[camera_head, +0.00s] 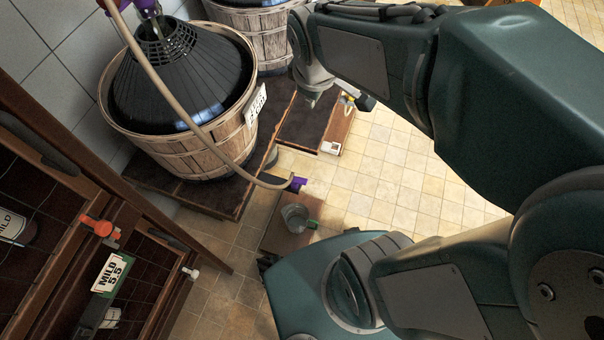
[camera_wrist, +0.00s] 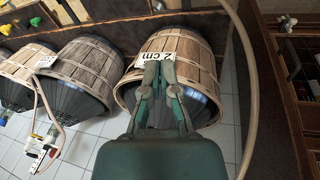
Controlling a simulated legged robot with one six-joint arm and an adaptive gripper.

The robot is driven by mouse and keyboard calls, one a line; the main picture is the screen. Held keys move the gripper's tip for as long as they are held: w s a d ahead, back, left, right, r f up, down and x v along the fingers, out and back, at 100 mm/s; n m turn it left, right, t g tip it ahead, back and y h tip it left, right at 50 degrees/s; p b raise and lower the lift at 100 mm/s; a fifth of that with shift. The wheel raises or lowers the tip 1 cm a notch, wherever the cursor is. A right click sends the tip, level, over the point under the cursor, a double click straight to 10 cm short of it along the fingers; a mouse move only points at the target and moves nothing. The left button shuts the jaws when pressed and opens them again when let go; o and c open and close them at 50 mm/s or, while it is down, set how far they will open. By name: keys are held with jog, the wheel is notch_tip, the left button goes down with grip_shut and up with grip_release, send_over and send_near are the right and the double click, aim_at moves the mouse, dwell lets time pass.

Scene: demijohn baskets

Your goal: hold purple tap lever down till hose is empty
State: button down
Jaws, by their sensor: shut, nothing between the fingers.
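The purple tap (camera_head: 298,184) is at the lower end of a tan hose (camera_head: 190,122) in the head view; its lever is too small to tell its position. The hose runs down from the neck of a dark demijohn (camera_head: 180,85) in a slatted basket (camera_head: 185,155). Below the tap a clear vessel (camera_head: 295,217) stands on a low wooden stand. My gripper (camera_head: 312,101) is shut and empty, apart from the tap and above it in the picture. In the wrist view my gripper (camera_wrist: 158,66) appears in front of a basket with a "2 cm" tag (camera_wrist: 168,57); the purple tap is not seen there.
More baskets (camera_wrist: 80,75) stand in a row. A wooden rack (camera_head: 150,225) with a "MILD 5.5" label (camera_head: 109,273) is at lower left. A brown platform (camera_head: 225,200) bears the near basket. Tiled floor (camera_head: 385,185) is clear to the right of the tap.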

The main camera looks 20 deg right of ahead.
jog(key=w+f+n+g, duration=0.2)
jog(key=w+f+n, duration=0.3)
jog(key=f, duration=0.2)
jog(key=n, duration=0.5)
send_over(304, 181)
jog(key=w+a, duration=0.2)
notch_tip(304, 181, down, 8)
notch_tip(304, 181, down, 17)
jog(key=a+n+g+h, duration=0.1)
jog(key=n+g, duration=0.2)
jog(key=n, duration=0.6)
jog(key=shift+w+n, duration=0.25)
jog(key=shift+n, duration=0.15)
jog(key=shift+r, duration=0.1)
jog(key=x, duration=1.4)
jog(key=shift+d+r, duration=0.1)
jog(key=shift+d, duration=0.15)
